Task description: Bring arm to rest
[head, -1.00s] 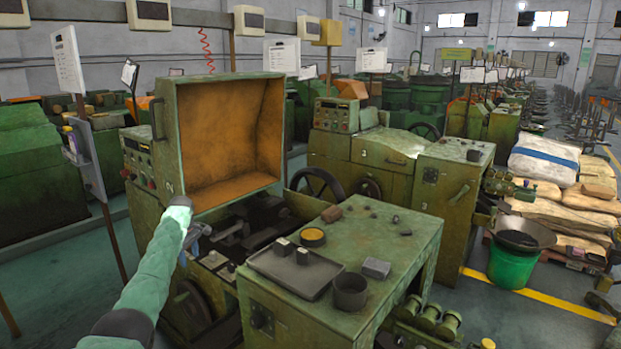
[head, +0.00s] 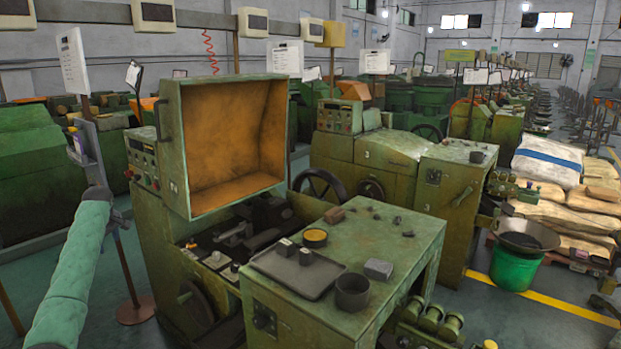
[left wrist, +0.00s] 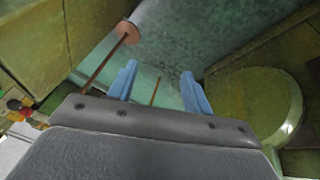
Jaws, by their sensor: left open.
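My left arm (head: 72,265) reaches up from the lower left of the head view, in a green sleeve. My left gripper (head: 115,222) is small and partly hidden there, left of the green heading machine (head: 160,222) and in front of a sign stand. In the left wrist view its two blue fingers (left wrist: 159,70) are spread apart with nothing between them. The machine's hinged cover (head: 232,145) stands raised, showing its orange inside. My right gripper is not in view.
A green table (head: 385,235) beside the machine holds a grey tray (head: 300,272), a dark cup (head: 352,291) and small metal parts. A sign stand (head: 128,270) rises close by my left gripper. A green bucket (head: 513,268) stands at the right.

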